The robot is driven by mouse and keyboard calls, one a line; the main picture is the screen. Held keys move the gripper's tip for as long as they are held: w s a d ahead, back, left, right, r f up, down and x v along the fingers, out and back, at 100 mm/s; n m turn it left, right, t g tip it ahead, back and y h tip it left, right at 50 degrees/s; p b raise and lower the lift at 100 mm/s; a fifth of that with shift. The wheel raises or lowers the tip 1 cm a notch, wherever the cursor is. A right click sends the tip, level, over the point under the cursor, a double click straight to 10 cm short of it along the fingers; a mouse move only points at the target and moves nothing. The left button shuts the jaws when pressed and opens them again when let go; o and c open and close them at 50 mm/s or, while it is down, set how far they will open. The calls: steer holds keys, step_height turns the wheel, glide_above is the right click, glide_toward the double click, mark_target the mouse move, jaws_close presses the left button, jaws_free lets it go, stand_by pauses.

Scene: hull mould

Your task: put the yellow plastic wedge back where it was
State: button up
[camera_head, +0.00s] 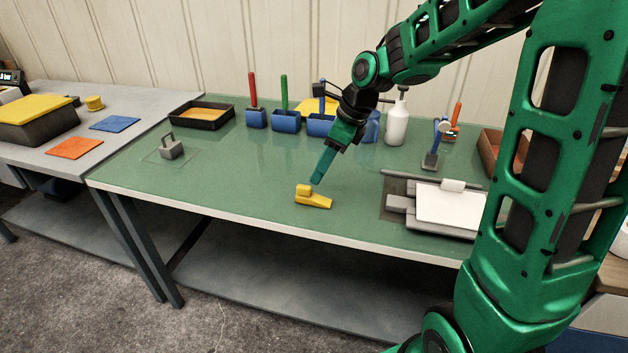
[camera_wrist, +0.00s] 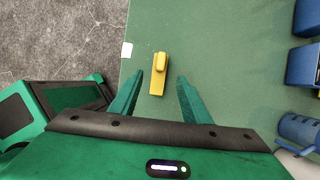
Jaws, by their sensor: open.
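The yellow plastic wedge (camera_head: 313,198) lies on the green table top near its front edge, with a raised block at one end. In the wrist view the wedge (camera_wrist: 158,74) lies between and a little beyond the fingertips. My gripper (camera_head: 318,180) is open and empty, pointing down just above and behind the wedge. In the wrist view my gripper's two fingers (camera_wrist: 170,84) stand apart on either side of the wedge's near end, with green table showing between each finger and the wedge. Whether the fingertips are level with the wedge I cannot tell.
A grey block with a handle (camera_head: 171,147) stands to the left. A grey fixture with a white sheet (camera_head: 450,204) lies to the right. Blue holders (camera_head: 286,121), a black tray (camera_head: 203,115) and a white bottle (camera_head: 397,124) line the back. The table around the wedge is clear.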

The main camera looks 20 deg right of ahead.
steer(key=s+d+n+g+h, duration=0.1)
steer(key=s+d+n, duration=0.4)
steer(key=s, duration=0.5)
steer(key=s+d+n+g+h, duration=0.1)
steer(key=s+d+n, duration=0.4)
steer(key=s, duration=0.5)
steer(key=s+d+n+g+h, duration=0.1)
steer(key=s+d+n, duration=0.5)
steer(key=s+n, duration=0.2)
steer(key=shift+s+n+h, duration=0.3)
steer(key=shift+s+n, duration=0.1)
steer(key=shift+s, duration=0.65)
